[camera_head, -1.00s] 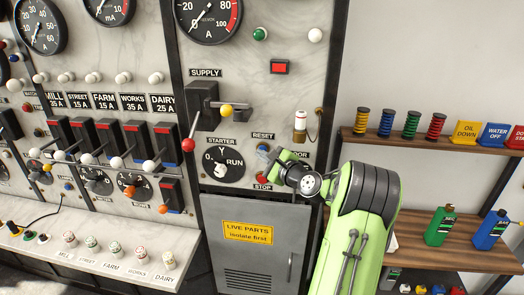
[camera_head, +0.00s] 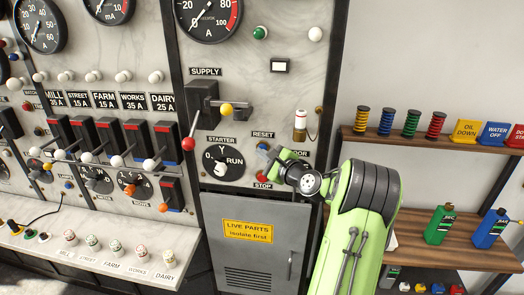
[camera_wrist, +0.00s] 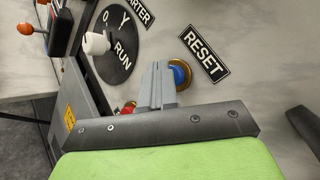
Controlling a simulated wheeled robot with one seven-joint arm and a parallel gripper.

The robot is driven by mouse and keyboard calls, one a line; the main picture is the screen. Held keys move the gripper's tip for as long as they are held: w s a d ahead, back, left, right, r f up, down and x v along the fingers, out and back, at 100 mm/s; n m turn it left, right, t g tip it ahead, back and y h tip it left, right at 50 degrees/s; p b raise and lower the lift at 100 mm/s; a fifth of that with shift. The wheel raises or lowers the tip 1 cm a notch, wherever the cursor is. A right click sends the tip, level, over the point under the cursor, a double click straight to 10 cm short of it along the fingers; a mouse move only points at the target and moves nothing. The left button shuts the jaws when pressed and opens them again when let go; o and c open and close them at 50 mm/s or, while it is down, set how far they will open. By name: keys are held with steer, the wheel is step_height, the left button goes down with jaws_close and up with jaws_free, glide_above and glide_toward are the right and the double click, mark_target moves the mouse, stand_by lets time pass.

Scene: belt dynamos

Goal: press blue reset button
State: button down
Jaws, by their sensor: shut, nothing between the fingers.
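The blue reset button (camera_head: 263,147) sits on the marble panel just under the RESET label (camera_head: 263,134). In the wrist view the button (camera_wrist: 180,74), in a brass ring, is partly hidden behind my grey fingers. My gripper (camera_wrist: 157,68) is shut and empty, with its fingertips at the button's edge; I cannot tell whether they touch it. In the head view my gripper (camera_head: 272,155) reaches in from the right, close in front of the panel. The red stop button (camera_head: 262,176) is just below, partly hidden in the wrist view.
The starter dial (camera_head: 222,163) with its white knob is left of the button. A supply lever with a red knob (camera_head: 188,144) sticks out above it. A grey cabinet door (camera_head: 240,262) is below. Shelves (camera_head: 460,155) stand at the right.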

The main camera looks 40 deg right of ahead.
steer(key=shift+s+a, duration=0.35)
steer(key=shift+a, duration=0.15)
steer(key=shift+s+a+b, duration=0.65)
steer(key=shift+s+a, duration=0.1)
steer(key=shift+a, duration=0.25)
steer(key=shift+s+a+b, duration=0.6)
steer(key=shift+s+a, duration=0.15)
steer(key=shift+a, duration=0.2)
steer(key=s+a+f+n+g+y+b, duration=0.15)
steer(key=a+n+g, duration=0.25)
steer(key=a+n, duration=0.7)
steer(key=s+a+f+n+g+y, duration=0.2)
steer(key=s+a+n+g, duration=0.3)
steer(key=a, duration=0.9)
steer(key=s+a+f+n+g, duration=0.1)
steer(key=s+a+n, duration=0.1)
steer(key=s+n, duration=0.3)
steer(key=s+a+f+n+g+h+b, duration=0.1)
steer(key=s+n, duration=0.5)
steer(key=s, duration=0.6)
steer(key=shift+s+a+f+n, duration=0.3)
steer(key=shift+a+f, duration=0.2)
steer(key=shift+a, duration=0.1)
